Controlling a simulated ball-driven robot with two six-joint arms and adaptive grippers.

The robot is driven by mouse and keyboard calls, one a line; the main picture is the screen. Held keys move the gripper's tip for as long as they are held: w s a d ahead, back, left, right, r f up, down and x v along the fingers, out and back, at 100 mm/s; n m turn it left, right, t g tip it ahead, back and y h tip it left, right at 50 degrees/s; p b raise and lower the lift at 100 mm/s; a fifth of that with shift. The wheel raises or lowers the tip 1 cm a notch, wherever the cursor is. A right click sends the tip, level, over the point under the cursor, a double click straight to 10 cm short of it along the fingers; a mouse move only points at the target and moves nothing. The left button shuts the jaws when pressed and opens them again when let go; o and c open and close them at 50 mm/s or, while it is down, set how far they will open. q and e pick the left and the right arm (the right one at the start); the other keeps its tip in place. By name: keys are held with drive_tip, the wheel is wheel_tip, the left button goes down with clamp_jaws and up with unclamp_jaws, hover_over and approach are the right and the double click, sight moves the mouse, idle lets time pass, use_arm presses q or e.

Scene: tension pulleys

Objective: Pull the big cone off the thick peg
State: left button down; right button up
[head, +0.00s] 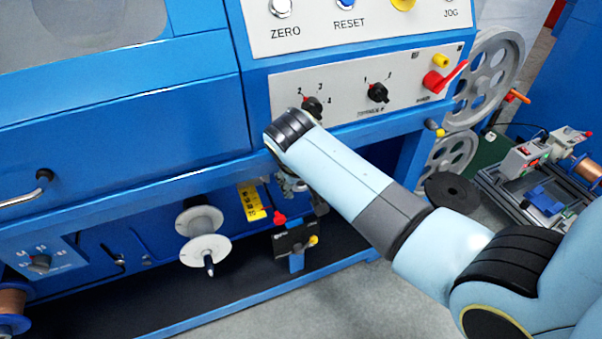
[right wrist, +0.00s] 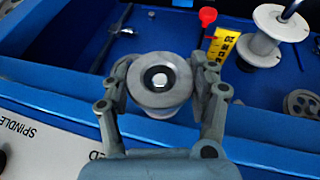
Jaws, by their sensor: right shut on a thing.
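The big cone (right wrist: 160,98) is grey and round, seen end-on in the right wrist view. A dark ring and a pale round end, perhaps the thick peg (right wrist: 159,79), show at its middle. My right gripper (right wrist: 162,75) is shut on the cone, with one finger on each side of it. How far the cone sits along the peg cannot be told. In the head view, my right forearm hides most of the gripper (head: 290,184) below the machine's control panel. My left gripper is not in view.
A white spool (head: 205,249) on a spindle hangs left of my right gripper. A small black block with a red knob (head: 294,238) sits below it. The blue machine's panel (head: 365,95) overhangs closely. Grey wheels (head: 488,72) stand at right.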

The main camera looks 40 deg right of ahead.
drive_tip(key=shift+s+a+p, duration=0.15)
drive_tip(key=shift+s+p, duration=0.35)
drive_tip(key=shift+s, duration=0.1)
drive_tip(key=shift+p, duration=0.3)
idle(0.4)
drive_tip(key=shift+s, duration=0.1)
drive_tip(key=shift+s+a+p, duration=0.2)
drive_tip(key=shift+s+p, duration=0.55)
drive_tip(key=shift+s, duration=0.05)
drive_tip(key=shift+s+a+p, duration=0.2)
drive_tip(key=shift+s+p, duration=0.5)
drive_tip(key=shift+s, duration=0.05)
